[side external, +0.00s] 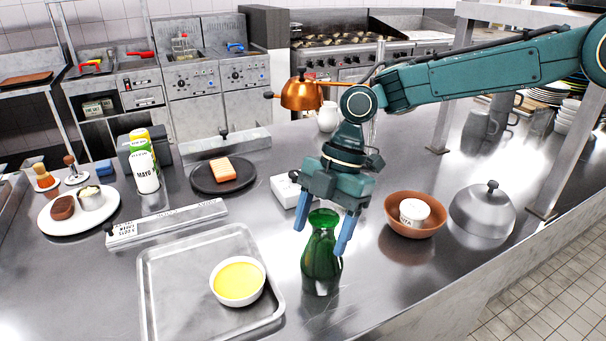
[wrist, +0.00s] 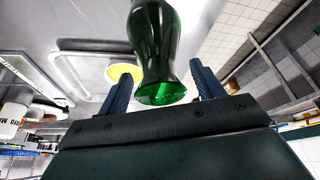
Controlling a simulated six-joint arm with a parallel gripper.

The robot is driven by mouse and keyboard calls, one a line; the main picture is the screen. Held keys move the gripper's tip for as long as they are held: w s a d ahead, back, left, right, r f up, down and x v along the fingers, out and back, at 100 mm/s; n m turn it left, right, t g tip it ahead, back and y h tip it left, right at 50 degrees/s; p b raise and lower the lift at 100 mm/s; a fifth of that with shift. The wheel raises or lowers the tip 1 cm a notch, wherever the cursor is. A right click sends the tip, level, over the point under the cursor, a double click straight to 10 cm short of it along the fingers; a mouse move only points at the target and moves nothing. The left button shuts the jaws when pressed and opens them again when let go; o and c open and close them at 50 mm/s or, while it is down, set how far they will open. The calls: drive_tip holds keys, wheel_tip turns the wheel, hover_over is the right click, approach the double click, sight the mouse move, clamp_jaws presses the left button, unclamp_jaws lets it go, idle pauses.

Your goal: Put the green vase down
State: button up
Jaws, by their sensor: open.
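The green vase (side external: 321,262) stands upright on the steel counter (side external: 390,285), just right of the metal tray. My gripper (side external: 324,250) is open, pointing down over the vase, with one blue finger on each side of its neck. In the wrist view the vase (wrist: 160,60) sits between the two fingers (wrist: 160,85), with visible gaps at both sides. The vase's mouth faces my gripper. Its base meets the counter in the side view, with a reflection below it.
The metal tray (side external: 160,290) holds a white bowl of yellow soup (side external: 238,281). A brown bowl (side external: 415,228) with a white tub in it and a steel dome (side external: 482,211) stand at right. A white box (side external: 291,190) is behind my gripper. The counter in front of the brown bowl is clear.

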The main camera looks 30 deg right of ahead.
drive_tip(key=v, duration=1)
drive_tip(key=shift+r, duration=0.2)
drive_tip(key=shift+d, duration=0.1)
idle(0.4)
drive_tip(key=s+d+r+m+t, duration=0.4)
drive_tip(key=s+d+r+m, duration=0.3)
drive_tip(key=s+d+m, duration=0.4)
drive_tip(key=s+d+f+m+t+h, duration=0.1)
drive_tip(key=s+d+f+m+h, duration=0.1)
drive_tip(key=s+d+m, duration=0.3)
drive_tip(key=s+d+f+m+t+h, duration=0.2)
drive_tip(key=s+d+f+m, duration=0.2)
drive_tip(key=s, duration=0.6)
drive_tip(key=d+m, duration=0.2)
drive_tip(key=d, duration=0.1)
drive_tip(key=shift+f, duration=0.3)
